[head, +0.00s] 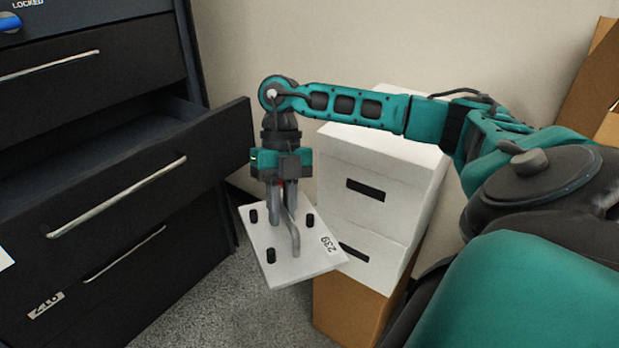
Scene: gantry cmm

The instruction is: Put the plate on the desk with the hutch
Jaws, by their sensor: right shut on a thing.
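A pale square plate (268,267) with a label reading 239, several dark pegs and a grey bent handle hangs below my right gripper (282,215). My right gripper points down with its fingers at the handle and is shut on it. The plate is tilted in this view and is held in the air above the grey carpet, in front of the white boxes. My left gripper is not in view. No desk with a hutch shows.
A black drawer cabinet (75,170) stands at the left, with one drawer (150,172) pulled out near the gripper. White boxes (385,165) are stacked on a brown carton (350,305) behind the plate. More brown cardboard (595,85) leans at the right. Grey carpet (215,315) is clear below.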

